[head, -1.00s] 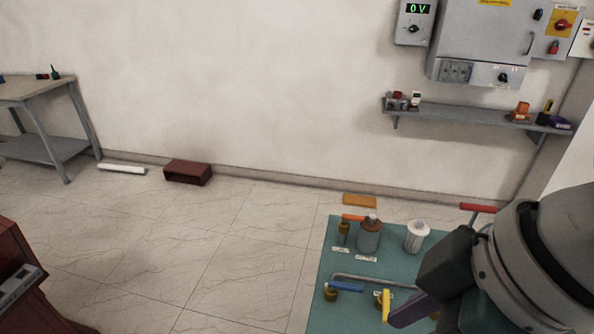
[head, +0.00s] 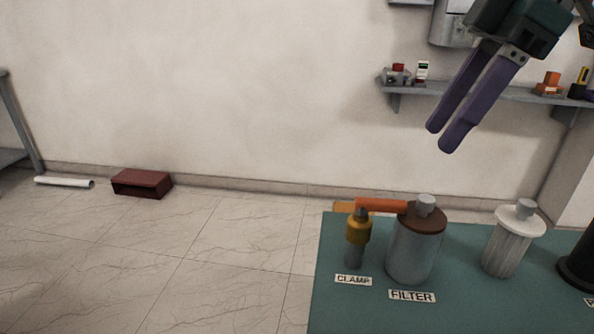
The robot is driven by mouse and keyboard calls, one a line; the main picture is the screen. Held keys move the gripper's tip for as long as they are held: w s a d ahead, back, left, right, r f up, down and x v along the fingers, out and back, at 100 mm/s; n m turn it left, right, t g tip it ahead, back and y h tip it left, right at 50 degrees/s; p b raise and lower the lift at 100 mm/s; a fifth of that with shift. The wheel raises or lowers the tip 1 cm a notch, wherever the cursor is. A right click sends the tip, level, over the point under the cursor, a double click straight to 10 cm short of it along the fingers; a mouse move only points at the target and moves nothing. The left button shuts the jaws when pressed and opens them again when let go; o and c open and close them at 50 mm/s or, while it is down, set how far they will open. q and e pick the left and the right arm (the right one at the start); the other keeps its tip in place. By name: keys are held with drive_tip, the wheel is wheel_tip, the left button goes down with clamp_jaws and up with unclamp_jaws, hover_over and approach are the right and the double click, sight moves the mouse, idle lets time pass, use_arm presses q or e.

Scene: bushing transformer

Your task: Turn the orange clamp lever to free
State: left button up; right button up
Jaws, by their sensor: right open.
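The orange clamp lever (head: 383,205) sits on top of the clamp post (head: 354,255), which has a yellow-brown collar and stands behind a CLAMP label on the green table. The lever points right, its end reaching the brown lid of the grey filter canister (head: 411,256). My right gripper (head: 442,138) is in the upper right, above and to the right of the lever and apart from it. Its two purple fingers point down and left, open and empty. My left gripper is not in view.
A white ribbed cylinder (head: 507,244) and a black part (head: 581,266) stand right of the filter on the green table (head: 337,305). A wall shelf (head: 480,93) with small items is behind my gripper. A dark red box (head: 141,183) lies on the floor at left.

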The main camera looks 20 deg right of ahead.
sight(392, 202)
drive_tip(key=x, duration=1)
drive_tip(key=shift+s+b, duration=0.15)
drive_tip(key=shift+b, duration=0.15)
drive_tip(key=shift+c, duration=0.2)
clamp_jaws()
drive_tip(key=shift+r, duration=0.1)
